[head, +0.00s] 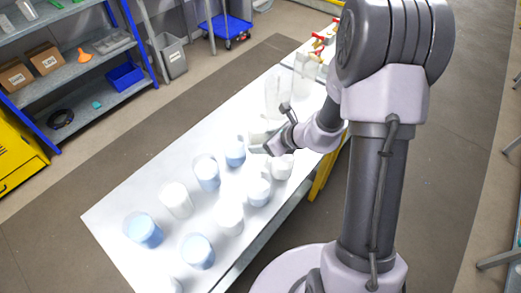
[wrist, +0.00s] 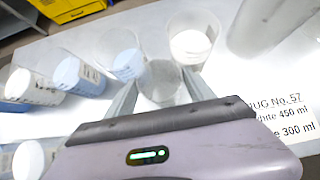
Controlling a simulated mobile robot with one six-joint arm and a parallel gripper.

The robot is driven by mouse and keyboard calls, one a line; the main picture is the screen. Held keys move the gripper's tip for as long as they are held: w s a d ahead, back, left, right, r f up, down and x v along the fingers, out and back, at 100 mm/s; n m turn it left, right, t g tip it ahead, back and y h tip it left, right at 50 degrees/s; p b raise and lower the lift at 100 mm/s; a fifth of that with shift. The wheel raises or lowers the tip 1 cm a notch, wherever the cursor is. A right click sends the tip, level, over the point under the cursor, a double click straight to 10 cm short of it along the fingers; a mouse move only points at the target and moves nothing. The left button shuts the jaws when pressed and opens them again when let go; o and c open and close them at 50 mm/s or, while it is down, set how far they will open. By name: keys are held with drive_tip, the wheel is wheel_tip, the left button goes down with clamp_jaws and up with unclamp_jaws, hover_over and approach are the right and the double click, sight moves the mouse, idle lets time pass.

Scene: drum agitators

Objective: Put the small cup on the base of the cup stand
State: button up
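My gripper (head: 260,149) is low over the middle of the white table, just right of a clear cup with blue contents (head: 235,155). In the wrist view its two fingers (wrist: 162,84) stand apart. A clear, greyish round shape (wrist: 162,78) shows between them, perhaps the small cup; I cannot tell whether the fingers touch it. A clear cup with blue contents (wrist: 128,62) and one with white contents (wrist: 190,45) stand just beyond the fingertips. I cannot make out the cup stand or its base for certain.
Several blue and white cups stand on the table (head: 125,205), including a blue one (head: 143,230) and a white one (head: 229,216) nearer the front. A tall clear jug (head: 279,95) stands beyond my gripper. A printed label (wrist: 285,118) lies at right. The table's left strip is clear.

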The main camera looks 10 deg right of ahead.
clamp_jaws()
